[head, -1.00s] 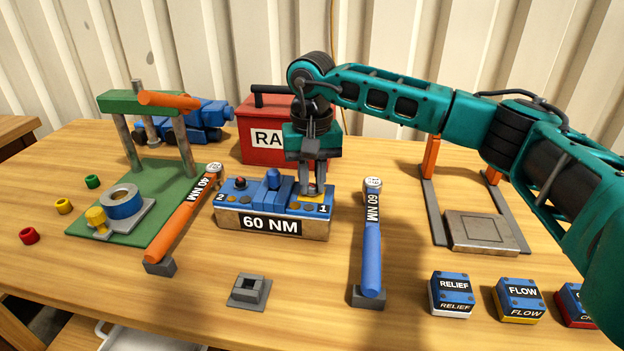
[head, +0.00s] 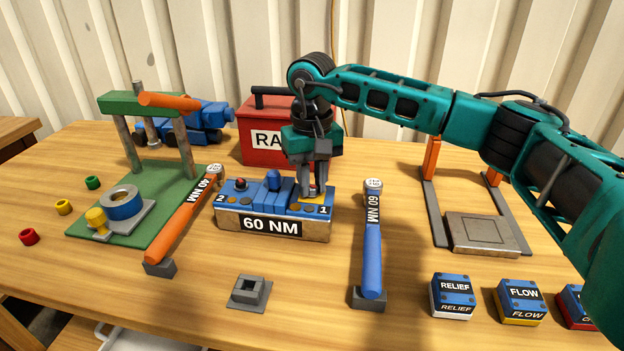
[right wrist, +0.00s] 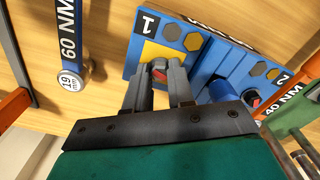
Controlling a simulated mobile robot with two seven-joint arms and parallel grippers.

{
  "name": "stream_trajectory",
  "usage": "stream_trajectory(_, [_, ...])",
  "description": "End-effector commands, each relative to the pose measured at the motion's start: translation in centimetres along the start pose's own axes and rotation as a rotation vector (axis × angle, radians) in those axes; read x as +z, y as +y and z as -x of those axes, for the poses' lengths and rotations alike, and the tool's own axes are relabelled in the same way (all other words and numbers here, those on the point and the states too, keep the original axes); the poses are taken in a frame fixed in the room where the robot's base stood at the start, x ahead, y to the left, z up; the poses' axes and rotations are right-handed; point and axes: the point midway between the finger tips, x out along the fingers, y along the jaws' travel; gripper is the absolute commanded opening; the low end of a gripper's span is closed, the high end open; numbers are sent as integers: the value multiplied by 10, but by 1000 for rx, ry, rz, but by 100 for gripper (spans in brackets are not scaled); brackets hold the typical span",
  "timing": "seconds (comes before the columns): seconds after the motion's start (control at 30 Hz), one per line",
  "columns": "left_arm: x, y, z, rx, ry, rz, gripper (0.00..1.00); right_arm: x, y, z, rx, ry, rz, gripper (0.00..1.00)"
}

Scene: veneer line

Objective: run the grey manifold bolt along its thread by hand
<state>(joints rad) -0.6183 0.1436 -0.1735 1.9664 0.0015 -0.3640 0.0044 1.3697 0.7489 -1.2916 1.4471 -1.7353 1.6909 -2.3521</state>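The blue-topped manifold block (head: 229,222), labelled 60 NM, stands mid-table with ends marked 1 and 2. My right gripper (head: 313,193) points down at its end 1, over a yellow patch. In the right wrist view its two fingers (right wrist: 161,76) stand close on both sides of a small bolt head (right wrist: 159,69) with red on it, seemingly touching it. Another red-topped bolt (head: 240,183) stands at end 2. My left gripper is not in view.
A blue 60 NM wrench (head: 372,250) stands right of the block, an orange 40 NM wrench (head: 183,228) left. A red box (head: 262,140) is behind. A grey socket block (head: 249,291) lies in front. RELIEF (head: 453,295) and FLOW (head: 518,300) boxes are front right.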

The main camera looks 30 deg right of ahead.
Motion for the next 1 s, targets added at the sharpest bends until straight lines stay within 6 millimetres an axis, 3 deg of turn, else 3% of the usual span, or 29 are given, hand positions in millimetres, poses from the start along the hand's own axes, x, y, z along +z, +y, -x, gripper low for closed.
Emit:
stream_trajectory(0.2, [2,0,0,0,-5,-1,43,0,0,0,0,0,-1,44])
stream_trajectory(0.57, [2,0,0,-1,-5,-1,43,0,0,8,0,2,-1,45])
stream_trajectory(1.0, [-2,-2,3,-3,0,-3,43,-1,0,98,-1,3,-1,45])
